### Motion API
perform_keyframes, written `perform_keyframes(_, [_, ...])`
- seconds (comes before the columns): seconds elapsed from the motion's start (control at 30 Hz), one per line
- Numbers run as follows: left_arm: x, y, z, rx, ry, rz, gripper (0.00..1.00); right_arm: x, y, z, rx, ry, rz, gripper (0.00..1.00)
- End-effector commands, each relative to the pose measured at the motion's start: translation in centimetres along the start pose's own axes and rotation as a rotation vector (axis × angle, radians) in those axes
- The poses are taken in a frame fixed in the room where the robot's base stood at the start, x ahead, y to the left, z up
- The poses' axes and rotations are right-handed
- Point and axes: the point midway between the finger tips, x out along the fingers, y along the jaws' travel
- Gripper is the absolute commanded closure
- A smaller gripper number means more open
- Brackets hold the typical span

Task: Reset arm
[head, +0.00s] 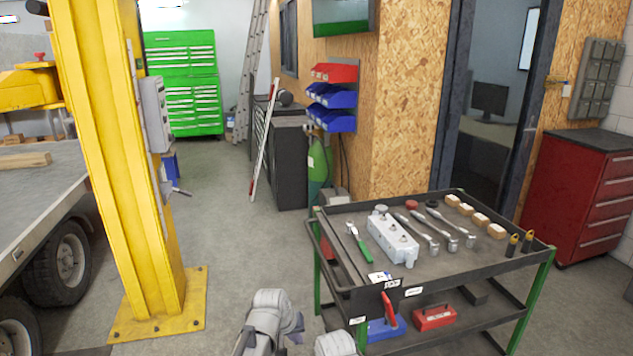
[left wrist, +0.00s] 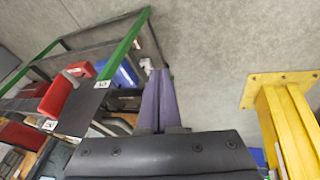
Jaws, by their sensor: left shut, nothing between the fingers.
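My left arm comes in at the bottom centre of the head view. My left gripper (head: 294,328) hangs over the grey floor, left of the tool cart (head: 340,262) and apart from it. In the left wrist view its two purple-grey fingers (left wrist: 159,78) lie together with nothing between them. Another grey rounded part of mine shows at the bottom edge of the head view, just right of the left arm. My right gripper is not in view.
The cart carries a green-handled ratchet (head: 359,242), a grey metal block (head: 392,240), rods and wooden blocks (head: 480,219). A red case (head: 434,318) sits on its lower shelf. A yellow post (head: 130,200) stands left. Open floor lies between post and cart.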

Motion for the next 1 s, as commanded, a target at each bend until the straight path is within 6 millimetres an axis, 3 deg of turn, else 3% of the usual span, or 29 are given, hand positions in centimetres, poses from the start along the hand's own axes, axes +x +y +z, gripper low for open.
perform_keyframes(0.03, [-0.8, -2.0, 1.9, 0.009, -0.028, -0.031, 1.00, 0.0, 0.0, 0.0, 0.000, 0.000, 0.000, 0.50])
perform_keyframes(0.2, [-2.5, -6.6, 5.8, 0.042, -0.119, -0.111, 1.00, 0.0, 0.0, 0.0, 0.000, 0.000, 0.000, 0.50])
perform_keyframes(0.57, [-5.8, -12.9, 12.7, 0.077, -0.278, -0.219, 1.00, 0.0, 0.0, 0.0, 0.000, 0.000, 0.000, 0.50])
perform_keyframes(1.0, [-10.9, -4.3, 14.3, 0.290, -0.371, -0.243, 1.00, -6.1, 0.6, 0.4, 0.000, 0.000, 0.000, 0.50])
